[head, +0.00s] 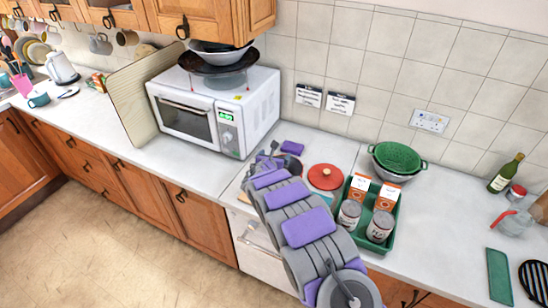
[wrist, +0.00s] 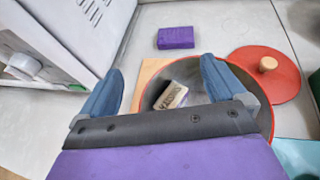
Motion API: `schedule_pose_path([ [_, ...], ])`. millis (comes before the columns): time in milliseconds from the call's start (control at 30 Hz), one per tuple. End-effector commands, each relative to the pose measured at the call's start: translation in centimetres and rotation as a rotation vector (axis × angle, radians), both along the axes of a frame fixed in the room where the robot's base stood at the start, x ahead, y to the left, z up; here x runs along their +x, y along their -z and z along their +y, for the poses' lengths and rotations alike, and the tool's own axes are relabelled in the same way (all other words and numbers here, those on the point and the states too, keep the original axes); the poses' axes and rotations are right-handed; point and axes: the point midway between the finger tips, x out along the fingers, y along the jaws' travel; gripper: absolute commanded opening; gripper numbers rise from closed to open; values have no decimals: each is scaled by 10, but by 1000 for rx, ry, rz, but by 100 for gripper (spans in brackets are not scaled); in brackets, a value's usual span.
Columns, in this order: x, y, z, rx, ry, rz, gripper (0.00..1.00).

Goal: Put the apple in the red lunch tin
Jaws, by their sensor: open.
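My gripper (wrist: 163,66) is open and empty in the wrist view, its two blue fingers spread over a round red-rimmed container (wrist: 290,83) with a dark inside. A small pale block with dark lettering (wrist: 172,95) lies in that container, between the fingers. A round red lid with a wooden knob (wrist: 262,84) lies beside it to the right. The lid also shows in the head view (head: 326,184), right of my gripper (head: 269,152). I cannot tell whether this container is the lunch tin. I see no apple in either view; my arm hides part of the counter.
A purple block (wrist: 176,38) lies behind the container. A white microwave (head: 232,112) stands left of my gripper. A green tray (head: 366,248) holds cans and cartons at the right, with a green colander (head: 398,158) behind. Counter (head: 445,220) right of the tray is fairly clear.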

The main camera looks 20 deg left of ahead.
Motion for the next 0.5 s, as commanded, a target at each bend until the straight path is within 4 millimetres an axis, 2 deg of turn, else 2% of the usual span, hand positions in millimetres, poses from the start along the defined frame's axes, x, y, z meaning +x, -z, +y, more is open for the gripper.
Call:
schedule_pose_path([
  [167, -1, -14, 1, 1, -1, -1, 98],
  [500, -29, -23, -5, -1, -2, -2, 98],
])
